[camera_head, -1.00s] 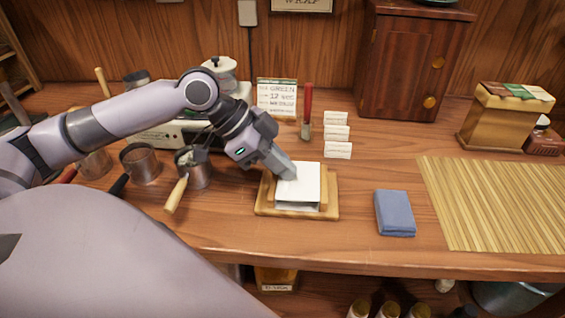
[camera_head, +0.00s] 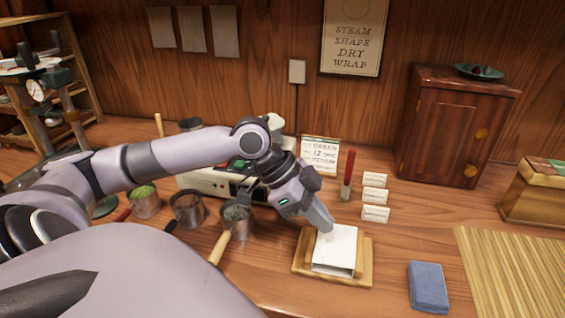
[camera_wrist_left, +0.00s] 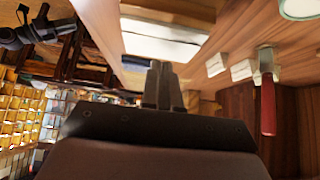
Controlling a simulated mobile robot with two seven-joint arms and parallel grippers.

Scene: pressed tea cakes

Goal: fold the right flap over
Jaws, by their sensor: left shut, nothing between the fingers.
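A white paper wrapper (camera_head: 337,246) sits on a light wooden tray (camera_head: 367,264) in the head view. Its top is flat, and a dark gap shows under its front edge. I cannot make out the right flap as a separate piece. My left gripper (camera_head: 325,226) is shut and empty, with its tips at the paper's back left corner. I cannot tell whether they touch it. In the wrist view the shut fingers (camera_wrist_left: 163,82) point at the white paper (camera_wrist_left: 165,40), close to its edge. My right gripper is not in view.
A blue folded cloth (camera_head: 428,286) and a bamboo mat (camera_head: 515,275) lie to the right. Small white cards (camera_head: 375,197) and a red-handled tool (camera_head: 348,175) stand behind the tray. Metal cups (camera_head: 187,209) stand to the left. The wood between tray and cloth is clear.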

